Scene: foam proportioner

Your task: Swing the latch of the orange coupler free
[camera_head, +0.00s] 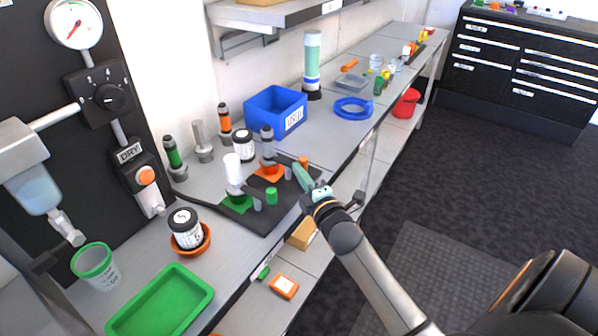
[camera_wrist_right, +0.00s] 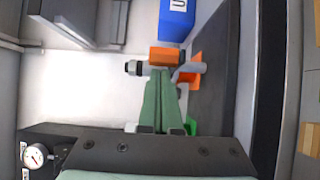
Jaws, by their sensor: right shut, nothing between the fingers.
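A grey coupler (camera_head: 267,146) stands on an orange pad (camera_head: 271,172) on the black mat. An orange end piece (camera_head: 303,161) shows at its right; I take this to be the orange coupler's latch. My right gripper (camera_head: 300,172) is shut and empty, its green fingers close beside the latch. In the wrist view the fingertips (camera_wrist_right: 164,75) lie at the orange piece (camera_wrist_right: 167,57) and the grey coupler body (camera_wrist_right: 187,72); whether they touch cannot be told. The orange pad (camera_wrist_right: 196,70) shows behind. My left gripper is out of view.
A white-topped coupler (camera_head: 233,170) stands on a green pad with a green end piece (camera_head: 271,196), close to my right gripper. A green tray (camera_head: 160,303) lies at the front left.

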